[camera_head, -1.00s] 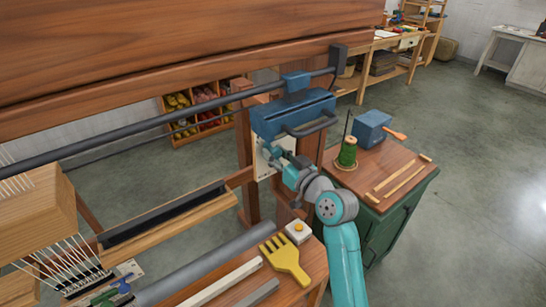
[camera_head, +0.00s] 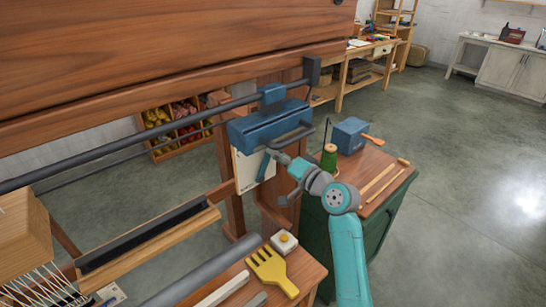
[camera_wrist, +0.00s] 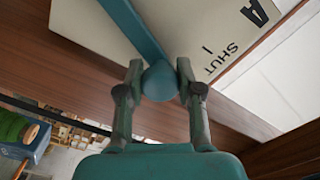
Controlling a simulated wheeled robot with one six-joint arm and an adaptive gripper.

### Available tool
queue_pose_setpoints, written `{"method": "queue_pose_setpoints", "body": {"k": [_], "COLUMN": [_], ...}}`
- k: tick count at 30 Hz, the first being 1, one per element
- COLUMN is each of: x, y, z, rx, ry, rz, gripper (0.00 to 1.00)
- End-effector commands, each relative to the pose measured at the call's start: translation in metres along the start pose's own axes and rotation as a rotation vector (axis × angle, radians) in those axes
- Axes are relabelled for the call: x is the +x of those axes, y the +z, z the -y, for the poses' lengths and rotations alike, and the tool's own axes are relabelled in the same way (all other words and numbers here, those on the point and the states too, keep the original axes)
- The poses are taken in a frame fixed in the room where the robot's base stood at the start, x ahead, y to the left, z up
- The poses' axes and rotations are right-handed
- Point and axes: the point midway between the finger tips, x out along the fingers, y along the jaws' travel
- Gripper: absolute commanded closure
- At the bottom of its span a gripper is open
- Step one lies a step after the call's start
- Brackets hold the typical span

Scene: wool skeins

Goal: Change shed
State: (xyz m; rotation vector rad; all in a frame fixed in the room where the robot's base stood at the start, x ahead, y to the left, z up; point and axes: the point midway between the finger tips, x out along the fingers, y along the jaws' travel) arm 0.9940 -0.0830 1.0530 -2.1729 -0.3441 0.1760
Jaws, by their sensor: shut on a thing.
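A teal lever (camera_head: 265,166) lies across a pale panel (camera_head: 245,174) below a blue housing (camera_head: 268,125) on the loom's right post. In the wrist view the lever (camera_wrist: 134,25) ends in a round teal knob (camera_wrist: 160,80). My gripper (camera_wrist: 160,86) has one finger on each side of this knob and is shut on it. The panel (camera_wrist: 232,62) there shows the letters "SHUT", an "A" and a small line mark.
A green cabinet (camera_head: 325,249) stands right of the post, with a green spool (camera_head: 329,160), a blue box (camera_head: 350,136) and wooden sticks on top. A yellow comb (camera_head: 273,271) and a white block with a yellow button (camera_head: 284,242) lie on the bench in front. Floor at right is clear.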

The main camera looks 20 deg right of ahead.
Motion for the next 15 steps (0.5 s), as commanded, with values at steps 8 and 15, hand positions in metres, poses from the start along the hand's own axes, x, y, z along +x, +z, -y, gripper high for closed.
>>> {"method": "queue_pose_setpoints", "body": {"k": [8, 15], "x": [-0.0001, -0.0001], "y": [-0.0041, -0.0046], "z": [-0.0080, -0.0092], "rx": [0.084, 0.102], "ry": [0.001, 0.001], "rz": [0.000, 0.000], "gripper": [1.00, 1.00]}}
